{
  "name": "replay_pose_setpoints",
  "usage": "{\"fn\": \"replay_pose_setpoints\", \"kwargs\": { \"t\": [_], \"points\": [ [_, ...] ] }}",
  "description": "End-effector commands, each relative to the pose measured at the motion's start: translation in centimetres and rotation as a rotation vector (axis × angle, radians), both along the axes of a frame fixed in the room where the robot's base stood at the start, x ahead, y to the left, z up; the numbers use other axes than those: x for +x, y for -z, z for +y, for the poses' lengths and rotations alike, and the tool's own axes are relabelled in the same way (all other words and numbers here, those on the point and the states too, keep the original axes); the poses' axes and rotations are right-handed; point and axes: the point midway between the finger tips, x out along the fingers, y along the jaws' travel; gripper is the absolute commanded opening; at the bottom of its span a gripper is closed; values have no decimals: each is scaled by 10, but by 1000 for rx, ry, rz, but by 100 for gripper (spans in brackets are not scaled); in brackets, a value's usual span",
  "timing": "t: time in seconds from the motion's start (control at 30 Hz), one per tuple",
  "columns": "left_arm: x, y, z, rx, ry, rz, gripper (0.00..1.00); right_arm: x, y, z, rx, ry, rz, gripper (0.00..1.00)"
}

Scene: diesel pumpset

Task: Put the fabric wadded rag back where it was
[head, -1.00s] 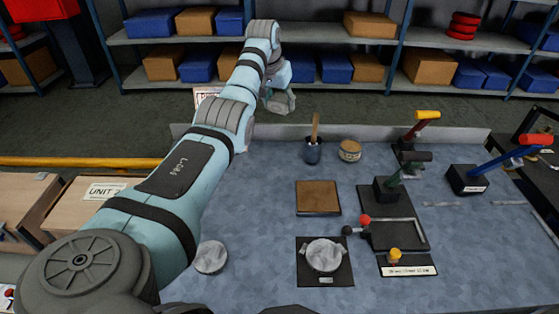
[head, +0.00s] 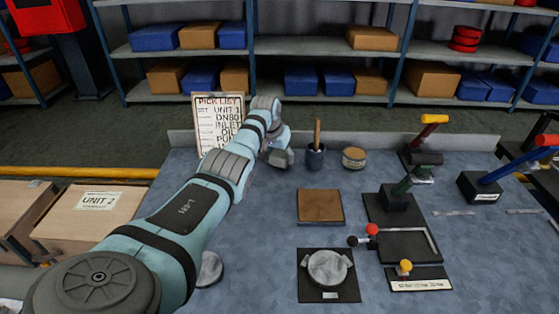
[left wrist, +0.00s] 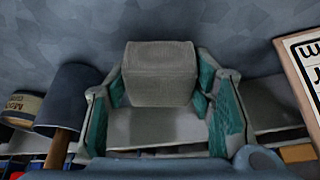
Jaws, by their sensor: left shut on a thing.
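The wadded rag (left wrist: 160,72) shows in the left wrist view as a grey, woven, block-shaped bundle. My left gripper (left wrist: 162,98) is shut on it, with a green-padded finger on each side. In the head view my left gripper (head: 279,157) is low over the back of the blue-grey bench (head: 250,225), just left of a dark cup. Whether the rag touches the bench cannot be told. My right gripper is not in view.
The dark cup (head: 315,160) with a wooden handle and a round tin (head: 354,158) stand close right of the gripper. A pick list board (head: 217,115) stands behind the arm. A brown square pad (head: 320,207) lies nearer; levered fixtures (head: 397,195) stand right.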

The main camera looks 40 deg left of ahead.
Motion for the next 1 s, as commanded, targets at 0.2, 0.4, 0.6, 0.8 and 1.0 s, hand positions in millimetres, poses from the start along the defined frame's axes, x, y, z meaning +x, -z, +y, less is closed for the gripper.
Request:
{"fn": "replay_pose_setpoints", "kwargs": {
  "t": [0.2, 0.4, 0.6, 0.8, 1.0],
  "points": [
    [0, 7, 0, 0, 0, -1, 23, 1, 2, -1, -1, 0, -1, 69],
    [0, 10, 0, 0, 0, -1, 56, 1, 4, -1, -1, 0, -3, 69],
    [0, 9, 0, 0, 0, 0, 69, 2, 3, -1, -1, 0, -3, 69],
    [0, 8, 0, 0, 0, -1, 69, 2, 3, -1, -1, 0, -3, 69],
    [-5, -11, -1, 2, -1, -1, 69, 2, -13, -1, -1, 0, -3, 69]
  ]
}}
